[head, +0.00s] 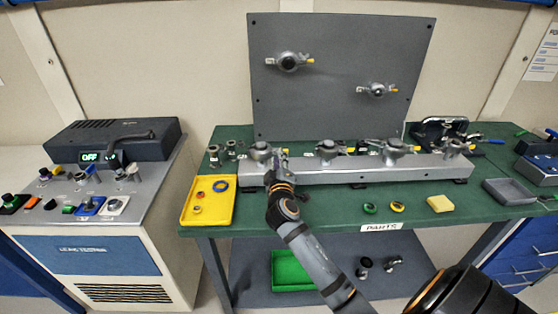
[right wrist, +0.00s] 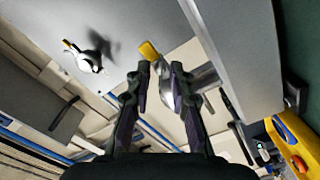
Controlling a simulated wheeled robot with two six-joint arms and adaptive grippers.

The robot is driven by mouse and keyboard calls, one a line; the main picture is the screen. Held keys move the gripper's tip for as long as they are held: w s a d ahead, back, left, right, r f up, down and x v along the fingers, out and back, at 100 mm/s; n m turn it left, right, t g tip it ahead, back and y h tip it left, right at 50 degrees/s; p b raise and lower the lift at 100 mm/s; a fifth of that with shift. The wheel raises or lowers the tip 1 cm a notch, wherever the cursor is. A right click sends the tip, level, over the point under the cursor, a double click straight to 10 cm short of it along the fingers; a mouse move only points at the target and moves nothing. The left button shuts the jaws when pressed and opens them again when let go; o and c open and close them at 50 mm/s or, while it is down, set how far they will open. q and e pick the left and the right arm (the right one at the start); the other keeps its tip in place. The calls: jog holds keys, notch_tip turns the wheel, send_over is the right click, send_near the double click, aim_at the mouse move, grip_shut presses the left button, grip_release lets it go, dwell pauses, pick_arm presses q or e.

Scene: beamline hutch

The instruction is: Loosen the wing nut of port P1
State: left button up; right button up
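A long metal manifold (head: 350,171) on the green bench carries a row of clamped ports. I cannot read port labels, so I cannot tell which is P1. My right gripper (head: 281,163) is at the leftmost clamped port (head: 261,150), just to its right, and partly hides it. In the right wrist view the two fingers (right wrist: 162,78) are apart. A metal clamp part (right wrist: 179,72) and a yellow tip (right wrist: 149,50) show between and just beyond the fingertips. Contact cannot be made out. My left gripper is not in view.
A grey upright panel (head: 340,110) with two clamped ports stands behind the manifold. A yellow tray (head: 222,213) with rings lies at the left. A grey tray (head: 510,191), a yellow block (head: 440,203) and two rings lie in front and to the right.

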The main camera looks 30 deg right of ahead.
grip_shut()
jog(key=n+p, duration=0.4)
jog(key=n, duration=0.4)
jog(key=n+p, duration=0.5)
jog(key=n, duration=0.3)
jog(key=r+n+p, duration=0.1)
jog(key=n+p, duration=0.4)
jog(key=n, duration=0.3)
jog(key=shift+w+a, duration=0.1)
jog(key=shift+a, duration=0.05)
dwell(0.5)
